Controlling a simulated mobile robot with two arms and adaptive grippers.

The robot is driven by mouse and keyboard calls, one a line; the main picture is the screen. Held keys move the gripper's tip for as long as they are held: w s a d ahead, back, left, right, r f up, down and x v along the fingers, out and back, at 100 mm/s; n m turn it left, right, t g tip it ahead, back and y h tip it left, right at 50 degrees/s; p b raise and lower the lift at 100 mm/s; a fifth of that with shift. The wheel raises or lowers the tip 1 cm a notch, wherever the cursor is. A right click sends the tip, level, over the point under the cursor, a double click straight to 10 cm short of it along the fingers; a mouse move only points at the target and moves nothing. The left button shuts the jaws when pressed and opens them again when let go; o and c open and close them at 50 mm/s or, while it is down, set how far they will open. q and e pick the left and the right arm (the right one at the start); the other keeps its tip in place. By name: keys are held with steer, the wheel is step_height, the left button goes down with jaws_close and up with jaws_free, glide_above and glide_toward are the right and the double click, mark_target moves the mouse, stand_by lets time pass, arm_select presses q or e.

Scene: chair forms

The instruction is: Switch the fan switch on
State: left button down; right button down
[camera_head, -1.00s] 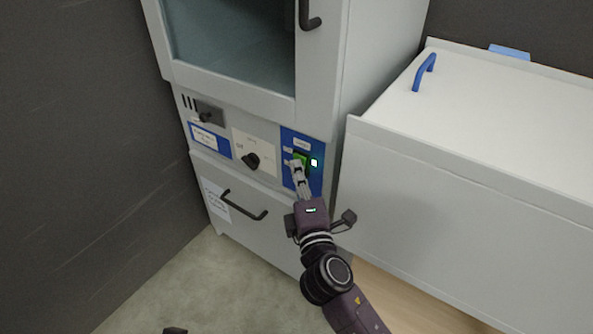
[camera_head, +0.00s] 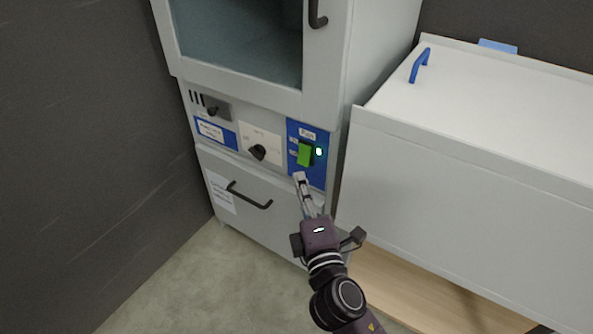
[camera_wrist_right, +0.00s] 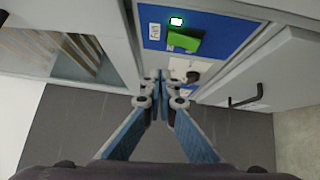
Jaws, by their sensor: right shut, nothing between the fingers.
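The fan switch (camera_head: 305,154) is a green rocker on a blue panel (camera_head: 294,131) at the right of the cabinet's control strip. A small lamp (camera_head: 319,152) beside it glows pale green. In the right wrist view the green switch (camera_wrist_right: 184,40) and the lit lamp (camera_wrist_right: 176,21) show near the top. My right gripper (camera_head: 299,177) is shut and empty, just below the switch and apart from it. In the wrist view its fingertips (camera_wrist_right: 161,76) meet below the switch. My left gripper is not in view.
A black knob (camera_head: 258,152) sits left of the blue panel. A drawer with a black handle (camera_head: 249,196) is below, and a glass-fronted door (camera_head: 240,45) above. A white chest with a blue handle (camera_head: 420,65) stands close at the right.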

steer(key=s, duration=0.3)
steer(key=shift+s+d+r, duration=0.2)
steer(key=shift+s+d, duration=0.1)
